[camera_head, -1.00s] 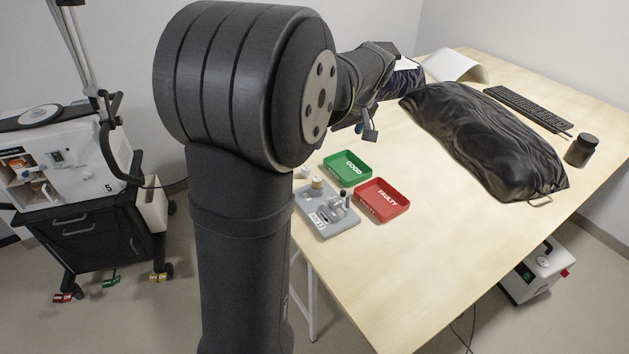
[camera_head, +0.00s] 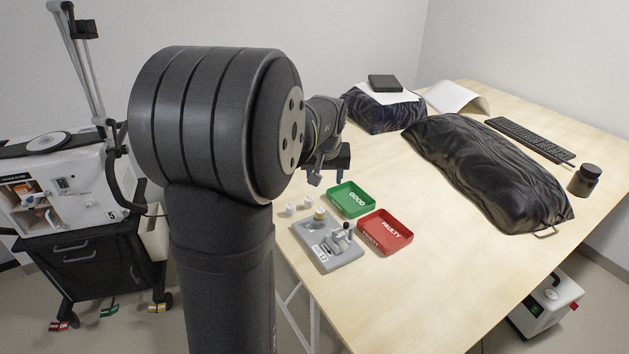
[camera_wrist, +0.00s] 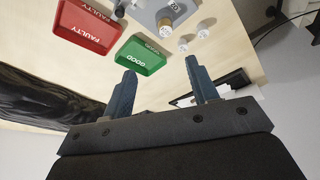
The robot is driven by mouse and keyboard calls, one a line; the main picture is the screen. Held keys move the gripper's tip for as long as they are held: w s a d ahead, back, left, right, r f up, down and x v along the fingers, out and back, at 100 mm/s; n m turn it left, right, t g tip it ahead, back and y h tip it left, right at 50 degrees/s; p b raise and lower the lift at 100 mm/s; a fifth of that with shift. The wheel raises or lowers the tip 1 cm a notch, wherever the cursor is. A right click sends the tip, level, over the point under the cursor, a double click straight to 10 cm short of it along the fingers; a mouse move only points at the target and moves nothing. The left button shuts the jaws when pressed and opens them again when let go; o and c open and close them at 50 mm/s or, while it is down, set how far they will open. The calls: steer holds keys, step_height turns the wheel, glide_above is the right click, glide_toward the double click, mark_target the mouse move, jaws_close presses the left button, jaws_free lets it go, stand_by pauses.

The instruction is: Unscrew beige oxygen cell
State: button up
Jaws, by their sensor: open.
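A small cylinder with a beige top (camera_head: 320,214) stands upright on the grey fixture (camera_head: 330,257) at the table's near left edge. It also shows in the wrist view (camera_wrist: 165,28), beyond my fingertips. An open bay in the ventilator (camera_head: 75,185) at far left holds small orange and pale parts (camera_head: 33,195), too small to tell apart. I cannot tell which of these is the beige oxygen cell. My gripper (camera_head: 331,177) is above the table behind the green tray. In the wrist view its fingers (camera_wrist: 161,68) are apart with nothing between them.
The green GOOD tray (camera_head: 336,209) and red FAULTY tray (camera_head: 374,246) stand beside the fixture. A black covered bulk (camera_head: 485,170) fills the table's middle.

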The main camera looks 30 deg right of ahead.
steer(key=w+a+f+m+h, duration=0.1)
steer(key=w+a+m, duration=0.1)
steer(key=m, duration=0.1)
glide_toward(321, 210)
steer(key=x, duration=0.9)
steer(key=shift+a, duration=0.15)
steer(key=c, duration=1)
steer(key=shift+n+t+y, duration=0.25)
steer(key=shift+n+y, duration=0.2)
steer(key=shift+n, duration=1.05)
steer(key=shift+n+t+y, duration=0.25)
steer(key=shift+n+y, duration=0.2)
steer(key=shift+n, duration=1.05)
steer(key=n+y, duration=0.1)
steer(key=n, duration=0.2)
steer(key=n+y, duration=0.1)
steer(key=n, duration=0.2)
steer(key=shift+d, duration=0.25)
